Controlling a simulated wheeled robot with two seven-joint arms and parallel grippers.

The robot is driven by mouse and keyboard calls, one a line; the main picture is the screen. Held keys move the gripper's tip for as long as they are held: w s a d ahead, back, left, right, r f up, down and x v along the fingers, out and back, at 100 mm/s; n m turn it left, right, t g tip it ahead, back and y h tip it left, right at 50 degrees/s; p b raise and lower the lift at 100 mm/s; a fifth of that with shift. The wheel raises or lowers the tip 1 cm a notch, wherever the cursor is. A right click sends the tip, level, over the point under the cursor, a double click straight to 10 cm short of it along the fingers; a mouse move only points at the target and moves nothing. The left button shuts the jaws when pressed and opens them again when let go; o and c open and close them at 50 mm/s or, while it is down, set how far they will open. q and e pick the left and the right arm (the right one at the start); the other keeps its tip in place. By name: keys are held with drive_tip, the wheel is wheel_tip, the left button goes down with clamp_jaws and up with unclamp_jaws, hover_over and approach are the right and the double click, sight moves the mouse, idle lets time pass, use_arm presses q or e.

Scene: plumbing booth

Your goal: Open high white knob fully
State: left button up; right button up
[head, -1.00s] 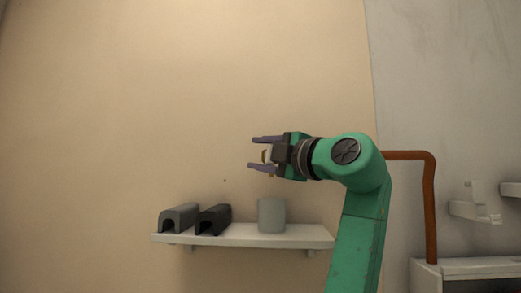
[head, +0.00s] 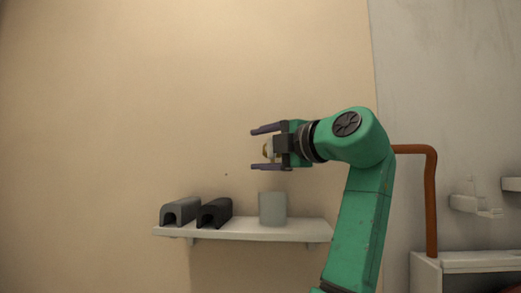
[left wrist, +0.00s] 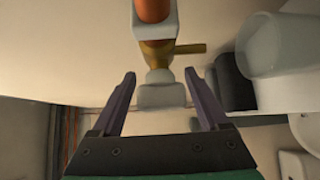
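My left gripper (head: 254,149) is open in the head view, with its fingers pointing left, one above the other. A small brass and white fitting (head: 266,153) shows between the fingers. In the left wrist view, a white knob (left wrist: 160,95) is between the two open fingers of my left gripper (left wrist: 160,76), with a gap on each side. Above it are a brass valve body (left wrist: 165,50) with a stub to the right and a white collar on an orange pipe (left wrist: 153,10). My arm hides most of the fitting in the head view. My right gripper is not in view.
A wall shelf (head: 250,236) below the gripper holds a grey arched block (head: 180,210), a black arched block (head: 214,213) and a pale cup (head: 272,208). A copper pipe (head: 431,200) runs behind my arm at the right. The wall left of the gripper is clear.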

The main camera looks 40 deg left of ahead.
use_arm(q)
drive_tip(key=shift+w+f, duration=0.1)
drive_tip(key=shift+w, duration=0.05)
drive_tip(key=s+d+b, duration=0.1)
drive_tip(key=s+d, duration=0.1)
drive_tip(key=d, duration=1.2)
drive_tip(key=shift+d, duration=0.2)
drive_tip(key=shift+a, duration=0.15)
